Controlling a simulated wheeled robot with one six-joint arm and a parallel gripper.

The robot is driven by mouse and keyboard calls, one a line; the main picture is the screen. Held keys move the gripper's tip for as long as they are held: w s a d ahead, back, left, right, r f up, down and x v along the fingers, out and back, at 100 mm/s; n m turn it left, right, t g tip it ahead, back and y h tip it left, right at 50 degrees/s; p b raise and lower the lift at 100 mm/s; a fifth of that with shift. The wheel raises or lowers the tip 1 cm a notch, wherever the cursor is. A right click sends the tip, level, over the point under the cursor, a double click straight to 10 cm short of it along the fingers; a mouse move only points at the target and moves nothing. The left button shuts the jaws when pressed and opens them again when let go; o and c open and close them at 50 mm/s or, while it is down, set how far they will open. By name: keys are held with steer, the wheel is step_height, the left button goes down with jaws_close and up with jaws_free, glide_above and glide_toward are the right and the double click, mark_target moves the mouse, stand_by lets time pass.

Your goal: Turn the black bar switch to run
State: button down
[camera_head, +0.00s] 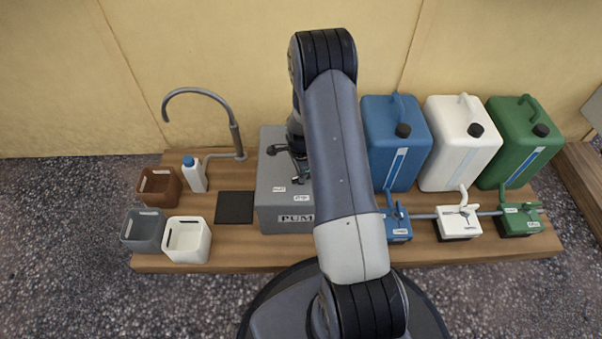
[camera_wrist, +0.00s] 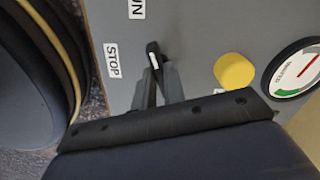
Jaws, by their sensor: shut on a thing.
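The black bar switch (camera_wrist: 154,60) shows in the wrist view on the face of the grey pump box (camera_head: 270,205), with a white line near its upper end. That end points up in the picture. The STOP label (camera_wrist: 112,60) is to its left and the RUN label (camera_wrist: 135,9), partly cut off, is above and slightly left. My gripper (camera_wrist: 160,88) is shut on the bar, and its fingers hide the lower part. In the head view my gripper (camera_head: 300,168) is over the box top, and my arm hides the switch and the right side of the box.
A yellow button (camera_wrist: 234,71) and a round gauge (camera_wrist: 296,70) sit right of the switch. Blue (camera_head: 395,150), white (camera_head: 450,155) and green (camera_head: 512,150) canisters stand right, with valves in front. Small bins (camera_head: 188,240), a bottle (camera_head: 194,175) and a dark mat (camera_head: 234,207) are left.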

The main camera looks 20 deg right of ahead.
stand_by(0.4)
steer(key=c, duration=1.5)
jaws_free()
step_height(320, 180, up, 11)
steer(key=p, duration=0.4)
steer(key=shift+f, duration=0.1)
steer(key=shift+f, duration=0.1)
step_height(320, 180, down, 11)
steer(key=b, duration=0.4)
steer(key=shift+r, duration=0.2)
